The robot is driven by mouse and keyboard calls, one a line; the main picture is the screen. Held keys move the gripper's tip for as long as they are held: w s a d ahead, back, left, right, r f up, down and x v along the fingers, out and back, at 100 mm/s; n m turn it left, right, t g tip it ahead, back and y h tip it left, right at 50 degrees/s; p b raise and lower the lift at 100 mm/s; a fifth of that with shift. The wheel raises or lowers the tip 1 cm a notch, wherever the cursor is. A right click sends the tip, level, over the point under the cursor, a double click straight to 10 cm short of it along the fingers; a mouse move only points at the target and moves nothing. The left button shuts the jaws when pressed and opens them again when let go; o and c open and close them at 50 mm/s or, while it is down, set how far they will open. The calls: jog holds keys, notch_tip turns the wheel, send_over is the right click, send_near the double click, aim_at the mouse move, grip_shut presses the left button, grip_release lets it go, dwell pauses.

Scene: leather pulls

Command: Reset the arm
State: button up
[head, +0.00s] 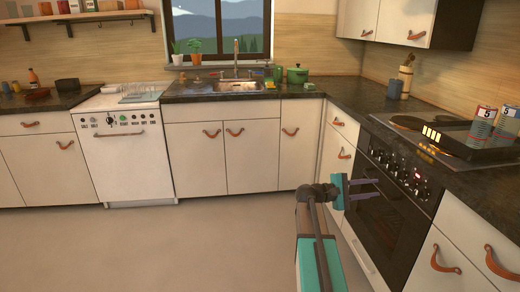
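My gripper (373,188) is at the end of my arm, in the lower right of the head view. It has a teal body and two dark fingers pointing right, toward the front of the black oven (380,205). The fingers are spread apart with nothing between them. The depth between the fingertips and the oven front is hard to judge. My arm reaches up from the bottom of the view.
The cabinets have brown leather pulls. A white dishwasher (125,155) stands at left and a sink (232,86) is under the window. A green pot (298,75) and a cooktop (425,135) with tins (482,124) are on the counter. The floor (150,245) is clear.

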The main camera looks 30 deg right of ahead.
jog(key=w+a+f+n+t+p, duration=0.3)
jog(key=w+a+f+p, duration=0.25)
jog(key=a, duration=0.35)
jog(key=s+a+f+n+y+p, duration=0.1)
jog(key=s+a+f+y+p, duration=0.1)
jog(key=a+f, duration=0.65)
jog(key=s+a+f+n+y+p, duration=0.1)
jog(key=s+a+f+y+p, duration=0.15)
jog(key=a+f, duration=0.55)
jog(key=s+a+f+m+g+y+p, duration=0.1)
jog(key=s+a+f+m+y, duration=0.1)
jog(key=s+a+f+y, duration=0.2)
jog(key=s+a+f+m+g+y+p, duration=0.1)
jog(key=s+a+f+m+y+p, duration=0.1)
jog(key=s+a+f, duration=0.6)
jog(key=s+a+f+m+y+p, duration=0.2)
jog(key=s+a+f+y, duration=0.3)
jog(key=s+a, duration=0.7)
jog(key=a+m+y, duration=0.1)
jog(key=a, duration=0.6)
jog(key=shift+s+f+g+y, duration=0.15)
jog(key=shift+f+g+y, duration=0.2)
jog(key=shift+f+g, duration=0.05)
jog(key=shift+d+m, duration=0.1)
jog(key=shift+m, duration=0.2)
